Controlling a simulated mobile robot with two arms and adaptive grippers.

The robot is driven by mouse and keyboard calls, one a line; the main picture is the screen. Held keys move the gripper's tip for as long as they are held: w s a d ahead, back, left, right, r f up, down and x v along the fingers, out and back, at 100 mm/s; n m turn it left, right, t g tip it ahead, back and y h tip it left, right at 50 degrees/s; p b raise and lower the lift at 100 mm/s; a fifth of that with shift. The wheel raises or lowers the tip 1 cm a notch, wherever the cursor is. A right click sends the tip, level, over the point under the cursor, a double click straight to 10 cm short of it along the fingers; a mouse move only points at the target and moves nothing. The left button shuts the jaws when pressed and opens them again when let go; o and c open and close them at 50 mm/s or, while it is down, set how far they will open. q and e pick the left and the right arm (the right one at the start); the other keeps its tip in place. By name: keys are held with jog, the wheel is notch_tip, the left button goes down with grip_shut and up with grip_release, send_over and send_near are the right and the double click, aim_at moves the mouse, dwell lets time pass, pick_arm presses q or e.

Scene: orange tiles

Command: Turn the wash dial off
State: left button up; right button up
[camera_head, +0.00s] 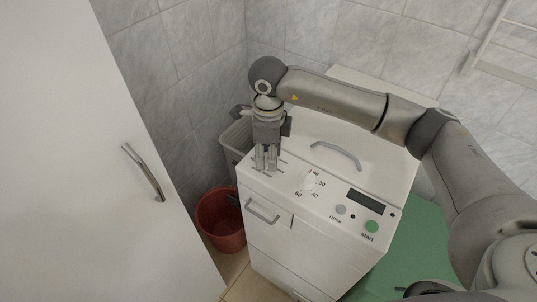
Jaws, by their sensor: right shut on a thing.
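The white washing machine (268,232) stands in the middle of the picture with its control panel on the sloping top front. My right gripper (266,166) points down at the left end of this panel. Its fingers are shut on the wash dial, which they mostly hide; only a few dark marks show around it, so I cannot read its setting. A separate white dial (310,184) with numbers such as 30, 40 and 60 sits to the right, apart from the gripper. My left gripper is not in view.
The panel also has a dark display (366,201), a grey rinse button (340,209) and a green start button (371,227). A red bucket (221,222) and a grey basket (234,140) stand left of the machine. A white door (100,180) fills the left side.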

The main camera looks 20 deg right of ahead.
jog(key=o, duration=1)
jog(key=shift+o, duration=0.2)
jog(key=shift+r, duration=0.1)
notch_tip(320, 180, up, 12)
